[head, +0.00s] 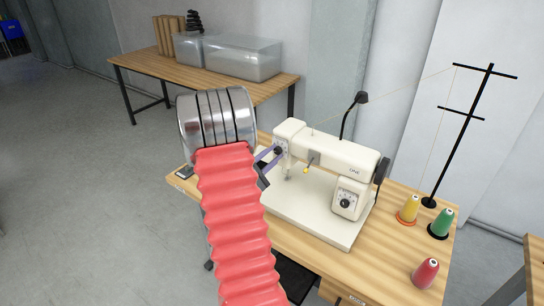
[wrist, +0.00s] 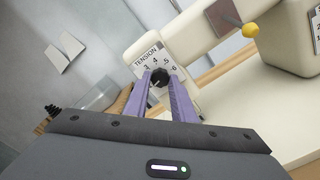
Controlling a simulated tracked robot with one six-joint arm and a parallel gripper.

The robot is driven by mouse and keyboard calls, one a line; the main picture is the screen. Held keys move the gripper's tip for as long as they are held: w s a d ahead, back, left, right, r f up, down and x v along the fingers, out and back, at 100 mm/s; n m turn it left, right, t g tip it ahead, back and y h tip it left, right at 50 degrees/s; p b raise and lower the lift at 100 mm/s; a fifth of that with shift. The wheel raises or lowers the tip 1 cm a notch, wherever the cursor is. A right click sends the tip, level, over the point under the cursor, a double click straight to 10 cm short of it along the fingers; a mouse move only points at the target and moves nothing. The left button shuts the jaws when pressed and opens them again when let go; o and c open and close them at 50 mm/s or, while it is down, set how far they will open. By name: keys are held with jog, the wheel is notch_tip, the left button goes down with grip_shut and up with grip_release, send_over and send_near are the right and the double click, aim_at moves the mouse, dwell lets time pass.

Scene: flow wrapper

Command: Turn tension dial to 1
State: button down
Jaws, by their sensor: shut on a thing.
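The tension dial (wrist: 159,77) is a small black knob on the left end of the white sewing machine (head: 330,165). Its white plate (wrist: 150,56) reads TENSION, with the numbers 3, 4, 5 and 6 showing above the knob; lower numbers are hidden or cannot be made out. My gripper (wrist: 160,82) has its two purple fingers shut on the dial, one on each side. In the head view the fingers reach the dial from the left. I cannot tell which number the dial points to.
A second dial (head: 345,203) sits on the machine's right pillar. Thread cones, including a green one (head: 442,222) and a red one (head: 426,272), stand on the wooden table (head: 385,270) at right. A black thread stand (head: 462,140) rises behind them. A back table holds clear bins (head: 243,58).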

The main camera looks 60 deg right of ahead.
jog(key=shift+f, duration=0.2)
jog(key=c, duration=1.8)
grip_release()
jog(key=shift+w, duration=0.1)
jog(key=shift+c, duration=0.2)
jog(key=o, duration=0.4)
jog(key=shift+r, duration=0.1)
jog(key=shift+c, duration=0.2)
jog(key=shift+a, duration=0.1)
jog(key=w+a, duration=0.2)
jog(key=a, duration=1.1)
jog(key=shift+a, duration=0.25)
